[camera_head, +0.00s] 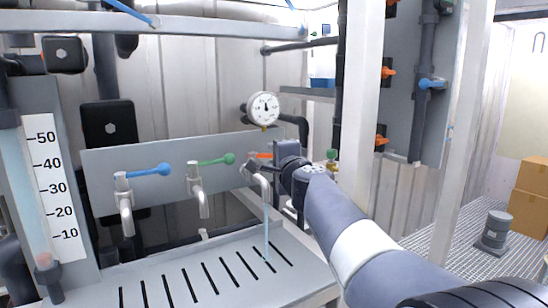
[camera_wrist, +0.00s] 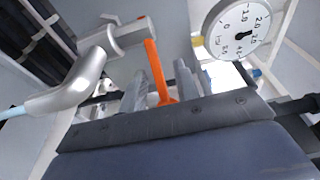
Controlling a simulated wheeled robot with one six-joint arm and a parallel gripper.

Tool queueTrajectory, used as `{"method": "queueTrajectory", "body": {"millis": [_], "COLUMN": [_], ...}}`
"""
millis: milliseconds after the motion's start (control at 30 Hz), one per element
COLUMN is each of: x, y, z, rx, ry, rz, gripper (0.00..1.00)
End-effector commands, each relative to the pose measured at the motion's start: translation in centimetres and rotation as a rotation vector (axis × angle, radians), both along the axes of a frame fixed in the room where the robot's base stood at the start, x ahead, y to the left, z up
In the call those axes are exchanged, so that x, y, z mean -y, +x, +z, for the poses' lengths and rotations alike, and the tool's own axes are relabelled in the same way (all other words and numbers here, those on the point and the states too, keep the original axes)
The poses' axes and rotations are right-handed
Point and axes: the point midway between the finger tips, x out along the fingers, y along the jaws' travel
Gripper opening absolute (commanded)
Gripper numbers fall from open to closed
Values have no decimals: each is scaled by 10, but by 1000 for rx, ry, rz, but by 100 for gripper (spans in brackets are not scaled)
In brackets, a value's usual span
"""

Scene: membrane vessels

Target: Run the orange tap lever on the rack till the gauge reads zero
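The orange tap lever (camera_head: 264,155) is on the rightmost tap of the grey rack panel (camera_head: 150,160). In the wrist view the lever (camera_wrist: 152,68) stands between the two fingers of my gripper (camera_wrist: 160,85), with a visible gap on the right finger's side. My gripper (camera_head: 258,165) is at this tap in the head view. A thin pale-blue stream (camera_head: 266,222) runs from its spout onto the slotted tray (camera_head: 190,262). The round white gauge (camera_head: 264,107) sits above; its needle points roughly upward. The gauge also shows in the wrist view (camera_wrist: 240,28), its exact reading unclear.
A tap with a blue lever (camera_head: 150,171) and one with a green lever (camera_head: 217,160) are to the left. A scaled column (camera_head: 50,190) stands at far left. A white post (camera_head: 363,110) rises behind my arm. Boxes (camera_head: 530,190) stand at far right.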

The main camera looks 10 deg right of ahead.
Motion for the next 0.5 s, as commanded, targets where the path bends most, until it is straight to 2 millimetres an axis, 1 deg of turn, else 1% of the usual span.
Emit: {"method": "queueTrajectory", "body": {"millis": [400, 500], "x": [7, 9], "y": [-69, -82], "z": [0, 0], "rx": [2, 1], "ry": [0, 0], "rz": [-1, -1], "gripper": [30, 30]}}
